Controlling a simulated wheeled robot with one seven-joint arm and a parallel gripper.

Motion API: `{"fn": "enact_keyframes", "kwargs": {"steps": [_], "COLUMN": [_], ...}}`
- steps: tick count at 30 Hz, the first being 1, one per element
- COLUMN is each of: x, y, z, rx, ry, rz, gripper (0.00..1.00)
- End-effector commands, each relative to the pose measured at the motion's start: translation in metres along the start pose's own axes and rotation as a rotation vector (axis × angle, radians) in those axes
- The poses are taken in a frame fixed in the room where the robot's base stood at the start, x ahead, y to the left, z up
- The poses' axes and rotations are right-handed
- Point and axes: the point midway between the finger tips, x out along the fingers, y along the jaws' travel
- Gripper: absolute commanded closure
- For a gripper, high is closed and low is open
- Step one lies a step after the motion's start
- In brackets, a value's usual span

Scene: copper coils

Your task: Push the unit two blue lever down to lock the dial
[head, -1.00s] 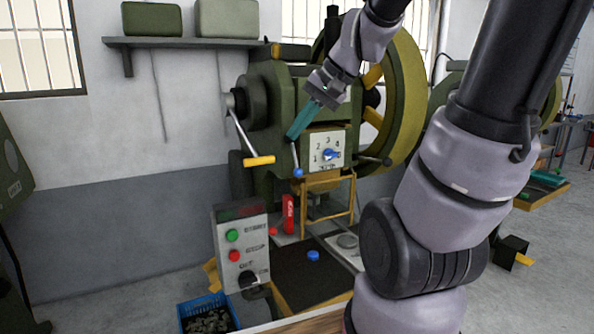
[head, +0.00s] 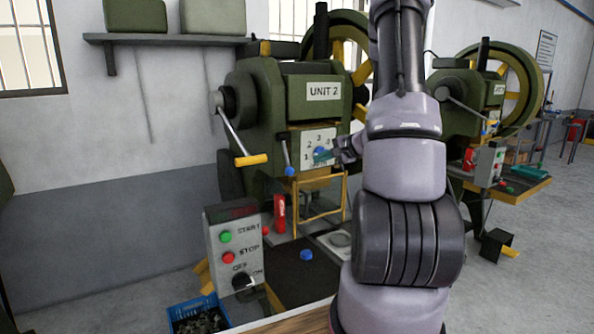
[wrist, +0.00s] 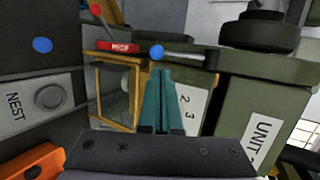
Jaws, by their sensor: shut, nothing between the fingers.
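The unit two press (head: 300,95) stands in the middle of the head view, with its UNIT 2 label. Its blue lever (head: 289,171) hangs down left of the white dial plate (head: 329,135), a blue ball at its lower end. The lever's ball (wrist: 156,52) and rod show just beyond my fingertips in the wrist view. The blue dial (head: 319,150) is partly covered by my gripper (head: 316,159). My gripper's teal fingers (wrist: 160,73) are shut and empty, in front of the plate and right of the lever. Contact with the lever cannot be told.
A yellow-handled crank (head: 250,160) sticks out left of the press. A yellow guard frame (head: 320,205) is below the dial plate. A START/STOP control box (head: 237,245) stands front left, above a blue crate (head: 195,318). Another press (head: 462,100) stands at right.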

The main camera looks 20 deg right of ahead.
Motion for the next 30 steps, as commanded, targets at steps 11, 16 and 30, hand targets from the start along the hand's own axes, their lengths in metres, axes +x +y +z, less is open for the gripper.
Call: {"fn": "enact_keyframes", "kwargs": {"steps": [11, 16, 30], "x": [0.038, 0.076, 0.140], "y": [0.008, 0.008, 0.006], "z": [-0.014, -0.014, -0.017], "rx": [0.014, 0.014, 0.014], "ry": [0.028, 0.028, 0.030], "rz": [-0.006, -0.006, -0.007], "gripper": [1.00, 1.00, 1.00]}}
